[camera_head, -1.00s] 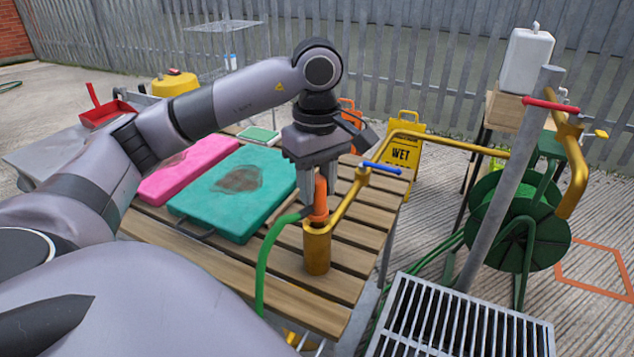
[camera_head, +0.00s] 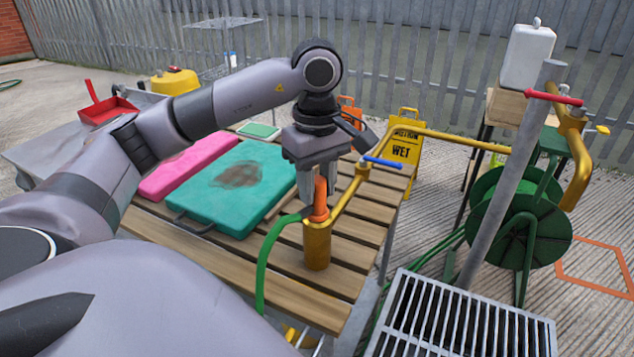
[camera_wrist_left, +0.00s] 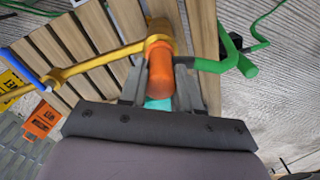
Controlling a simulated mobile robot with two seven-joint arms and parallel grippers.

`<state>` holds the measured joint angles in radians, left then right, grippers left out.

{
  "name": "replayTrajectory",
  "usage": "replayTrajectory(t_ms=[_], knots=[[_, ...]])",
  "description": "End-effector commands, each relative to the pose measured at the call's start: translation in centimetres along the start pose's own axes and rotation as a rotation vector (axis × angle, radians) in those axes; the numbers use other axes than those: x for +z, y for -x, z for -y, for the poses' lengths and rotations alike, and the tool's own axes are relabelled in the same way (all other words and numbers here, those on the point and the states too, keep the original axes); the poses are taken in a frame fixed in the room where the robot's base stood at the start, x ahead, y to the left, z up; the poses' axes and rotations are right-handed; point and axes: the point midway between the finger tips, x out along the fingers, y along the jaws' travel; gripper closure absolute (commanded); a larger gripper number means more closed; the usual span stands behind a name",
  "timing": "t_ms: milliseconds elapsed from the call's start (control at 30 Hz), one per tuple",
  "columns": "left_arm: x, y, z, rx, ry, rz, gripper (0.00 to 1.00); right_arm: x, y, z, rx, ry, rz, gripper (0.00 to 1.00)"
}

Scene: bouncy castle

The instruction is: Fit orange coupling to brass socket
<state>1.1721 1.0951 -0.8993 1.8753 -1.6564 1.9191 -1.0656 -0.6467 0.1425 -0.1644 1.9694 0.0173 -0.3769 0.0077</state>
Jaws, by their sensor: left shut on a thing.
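The orange coupling (camera_head: 320,200) stands upright at the mouth of the brass socket (camera_head: 317,247) on the slatted table. A green hose (camera_head: 266,255) runs from the coupling's side and hangs over the table's front edge. My left gripper (camera_head: 317,192) points down and is shut on the coupling. In the left wrist view the coupling (camera_wrist_left: 161,72) sits between the two fingers, its far end against the brass socket (camera_wrist_left: 160,30). How deep it sits in the socket cannot be told. My right gripper is not in view.
A brass pipe with a blue lever (camera_head: 382,162) rises beside the socket. Teal (camera_head: 236,192) and pink (camera_head: 186,168) pads lie left on the table. A metal grate (camera_head: 455,325), grey post (camera_head: 505,185) and green hose reel (camera_head: 520,220) stand right.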

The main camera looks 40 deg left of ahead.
Motion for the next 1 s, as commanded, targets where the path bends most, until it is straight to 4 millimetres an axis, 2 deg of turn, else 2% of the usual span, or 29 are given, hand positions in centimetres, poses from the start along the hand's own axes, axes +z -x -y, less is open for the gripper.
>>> replayTrajectory(t_ms=[833, 867, 900, 933, 1000], knots=[[0.01, -1.01, 0.02, -0.001, 0.0, 0.0, 0.95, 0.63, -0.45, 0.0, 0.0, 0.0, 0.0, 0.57], [0.01, -1.02, 0.02, -0.001, 0.0, 0.0, 0.58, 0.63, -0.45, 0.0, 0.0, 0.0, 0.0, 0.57], [0.01, -1.02, 0.02, -0.002, 0.0, 0.0, 0.45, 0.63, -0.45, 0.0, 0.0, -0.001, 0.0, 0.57], [0.01, -1.02, 0.02, -0.002, 0.0, 0.0, 0.38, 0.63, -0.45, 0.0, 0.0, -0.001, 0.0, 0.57], [0.01, -1.01, 0.02, -0.001, 0.0, 0.0, 0.38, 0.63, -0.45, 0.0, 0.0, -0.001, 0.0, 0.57]])
